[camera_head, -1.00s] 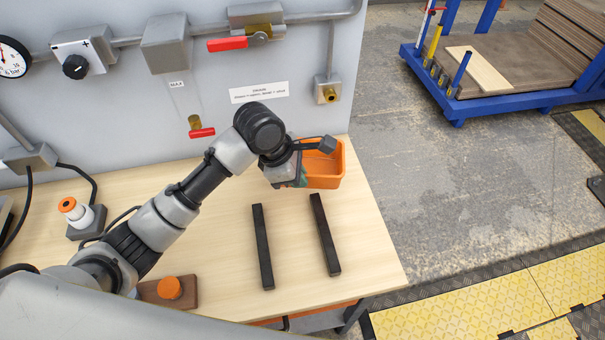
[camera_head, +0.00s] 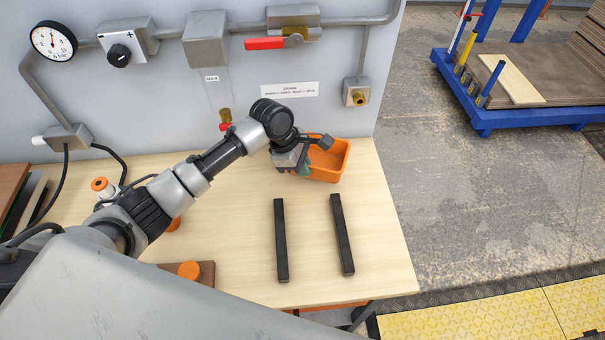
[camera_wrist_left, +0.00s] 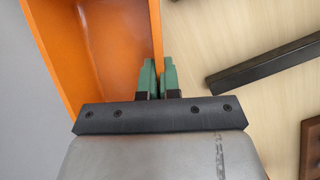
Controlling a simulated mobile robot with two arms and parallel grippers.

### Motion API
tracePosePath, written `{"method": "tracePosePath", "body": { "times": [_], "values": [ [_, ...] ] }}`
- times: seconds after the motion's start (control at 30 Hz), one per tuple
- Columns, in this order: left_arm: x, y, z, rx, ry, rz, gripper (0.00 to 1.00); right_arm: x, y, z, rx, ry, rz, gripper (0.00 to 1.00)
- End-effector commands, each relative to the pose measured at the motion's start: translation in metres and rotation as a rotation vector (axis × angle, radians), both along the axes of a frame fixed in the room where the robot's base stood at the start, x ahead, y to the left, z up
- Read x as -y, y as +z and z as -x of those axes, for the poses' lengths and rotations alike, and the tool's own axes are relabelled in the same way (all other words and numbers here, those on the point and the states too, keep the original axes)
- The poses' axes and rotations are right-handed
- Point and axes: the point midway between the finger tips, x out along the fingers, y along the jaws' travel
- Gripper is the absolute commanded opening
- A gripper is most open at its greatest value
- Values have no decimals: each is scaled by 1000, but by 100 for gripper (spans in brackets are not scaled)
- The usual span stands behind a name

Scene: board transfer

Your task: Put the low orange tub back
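The low orange tub (camera_head: 334,164) is at the back right of the table, partly behind my left gripper (camera_head: 303,168). It looks empty where I can see inside. In the left wrist view, the tub (camera_wrist_left: 88,50) lies on the left, and its near wall runs between the two green fingers of my left gripper (camera_wrist_left: 160,78). The fingers are close together, one on each side of that wall, shut on it. I cannot tell whether the tub's base touches the table. My right gripper is not in view.
Two dark bars (camera_head: 281,240) (camera_head: 342,235) lie on the wooden table (camera_head: 378,260) in front of the tub. A grey panel with a gauge (camera_head: 53,41) and red-handled valve (camera_head: 265,43) stands behind. A brown block with an orange knob (camera_head: 190,270) is at the front left.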

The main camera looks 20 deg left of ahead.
Motion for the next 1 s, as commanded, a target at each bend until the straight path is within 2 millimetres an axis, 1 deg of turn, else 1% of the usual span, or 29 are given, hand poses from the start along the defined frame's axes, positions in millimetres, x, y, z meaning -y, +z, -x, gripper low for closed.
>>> {"method": "tracePosePath", "body": {
  "times": [0.2,0.3,0.67,0.7,0.83,1.0],
  "values": [
    [-1,-29,0,-3,1,-2,0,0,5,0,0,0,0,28],
    [-1,-38,0,0,1,-1,0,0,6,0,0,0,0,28],
    [0,-42,0,0,1,-1,0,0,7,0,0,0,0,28],
    [-1,-42,0,0,0,-1,7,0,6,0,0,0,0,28],
    [-1,-42,0,0,0,-1,27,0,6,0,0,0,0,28],
    [-1,-42,0,0,0,-1,28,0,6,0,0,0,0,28]
  ]
}}
